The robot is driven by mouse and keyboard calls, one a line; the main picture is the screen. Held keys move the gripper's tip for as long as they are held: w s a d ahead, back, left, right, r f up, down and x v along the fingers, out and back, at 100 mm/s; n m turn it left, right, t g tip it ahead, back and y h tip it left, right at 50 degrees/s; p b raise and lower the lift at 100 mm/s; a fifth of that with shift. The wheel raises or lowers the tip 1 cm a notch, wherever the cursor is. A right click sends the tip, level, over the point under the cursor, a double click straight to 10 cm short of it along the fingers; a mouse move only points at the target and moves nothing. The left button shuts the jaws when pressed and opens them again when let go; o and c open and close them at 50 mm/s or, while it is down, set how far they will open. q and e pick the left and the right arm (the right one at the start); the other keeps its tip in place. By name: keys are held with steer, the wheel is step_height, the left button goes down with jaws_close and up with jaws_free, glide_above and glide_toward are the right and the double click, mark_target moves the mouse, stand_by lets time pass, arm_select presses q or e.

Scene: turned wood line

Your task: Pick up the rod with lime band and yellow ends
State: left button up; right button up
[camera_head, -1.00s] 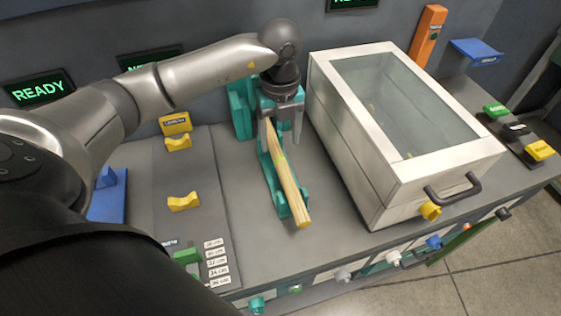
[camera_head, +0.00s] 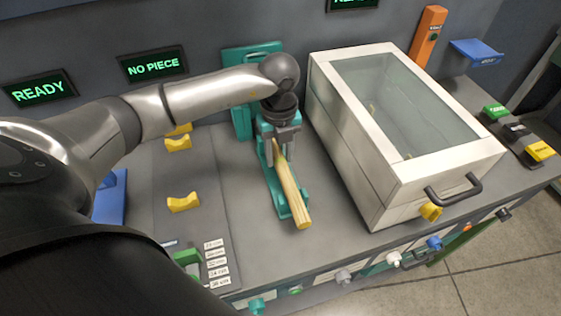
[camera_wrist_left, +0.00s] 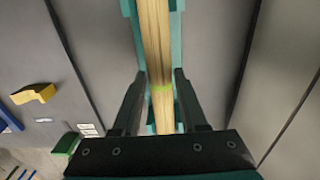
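The wooden rod (camera_head: 291,190) lies lengthwise in a teal cradle (camera_head: 281,208) on the grey bench, its near end past the cradle's front. In the left wrist view, the rod (camera_wrist_left: 155,35) shows a lime band (camera_wrist_left: 162,88) between the fingers. The near end looks pale yellow; the far end is hidden under the gripper. My left gripper (camera_head: 280,157) is above the rod, pointing down, with one finger on each side. In the wrist view its fingers (camera_wrist_left: 160,76) stand apart with narrow gaps beside the rod, so it looks open. My right gripper is not in view.
A white glass-topped box (camera_head: 386,190) with a dark handle stands close on the right. Yellow rests (camera_head: 183,202) stand on a grey panel to the left. A teal upright (camera_head: 240,115) stands behind the cradle. A wall screen (camera_head: 153,64) reads "NO PIECE".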

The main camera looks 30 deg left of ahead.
arm_select(q)
jaws_close()
steer(key=shift+r, duration=0.2)
stand_by(0.3)
